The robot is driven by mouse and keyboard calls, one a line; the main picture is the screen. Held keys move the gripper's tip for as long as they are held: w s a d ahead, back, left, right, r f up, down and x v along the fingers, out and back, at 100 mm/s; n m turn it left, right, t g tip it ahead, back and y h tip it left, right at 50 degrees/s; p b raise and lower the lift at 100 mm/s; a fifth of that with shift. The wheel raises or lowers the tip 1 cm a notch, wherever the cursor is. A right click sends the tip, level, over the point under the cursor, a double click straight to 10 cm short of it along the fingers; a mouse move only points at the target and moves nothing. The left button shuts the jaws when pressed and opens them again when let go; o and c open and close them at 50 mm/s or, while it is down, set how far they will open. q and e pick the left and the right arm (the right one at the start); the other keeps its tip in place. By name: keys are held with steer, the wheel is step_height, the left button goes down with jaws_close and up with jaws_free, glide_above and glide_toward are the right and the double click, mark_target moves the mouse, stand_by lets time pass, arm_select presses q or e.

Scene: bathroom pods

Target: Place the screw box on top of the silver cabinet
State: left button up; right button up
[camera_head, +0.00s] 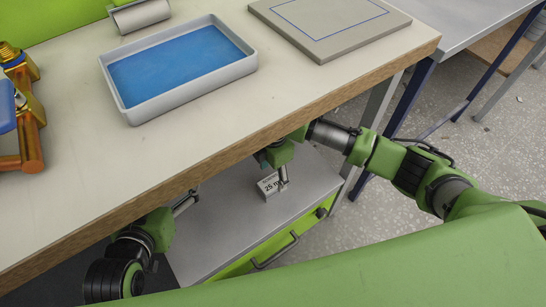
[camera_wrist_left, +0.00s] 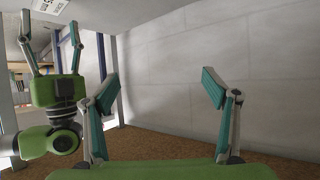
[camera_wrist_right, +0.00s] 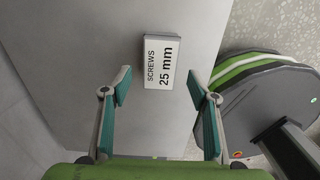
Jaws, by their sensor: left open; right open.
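The screw box (camera_head: 270,186), white-faced and marked "25 mm", rests on the grey top of the silver cabinet (camera_head: 225,222), below the workbench top. The label reads upside-free in the right wrist view, where the box (camera_wrist_right: 160,62) lies just ahead of the fingertips. My right gripper (camera_wrist_right: 159,82) is open, its fingers on either side and short of the box, holding nothing. In the head view it reaches down beside the box, partly covering it. My left gripper (camera_wrist_left: 159,84) is open and empty, near the bench's front edge at lower left in the head view (camera_head: 188,203).
The workbench (camera_head: 300,85) overhangs the cabinet, its wooden edge close to both arms. On it are a blue-lined tray (camera_head: 185,75), a grey plate (camera_head: 330,25) and orange-and-gold fittings (camera_head: 30,120). The cabinet has a green drawer with a handle (camera_head: 276,250). Speckled floor is open at right.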

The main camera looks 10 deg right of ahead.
mark_target(273, 182)
step_height(273, 182, up, 6)
steer(key=p, duration=0.2)
steer(key=s+a+f+m+t+y, duration=0.1)
steer(key=s+a+m+t+y, duration=0.25)
steer(key=s+a+m, duration=0.45)
arm_select(q)
steer(key=s+a+f+g+y, duration=0.1)
steer(key=s+a+f+g, duration=0.2)
steer(key=s+f+g, duration=0.3)
steer(key=s+f, duration=0.1)
steer(key=s, duration=0.3)
steer(key=shift+a+f+y, duration=0.2)
steer(key=shift+a+y, duration=0.1)
arm_select(e)
steer(key=s+d+m+t+h, duration=0.1)
steer(key=s+d+m, duration=0.3)
steer(key=d+m, duration=0.2)
steer(key=s+d+r+m+t+h, duration=0.1)
steer(key=s+d+m, duration=0.3)
steer(key=d, duration=0.7)
steer(key=shift+r+m+h, duration=0.25)
steer(key=shift+m+h, duration=0.1)
steer(key=shift+m, duration=0.85)
steer(key=shift+d+t, duration=0.1)
steer(key=shift+t, duration=0.15)
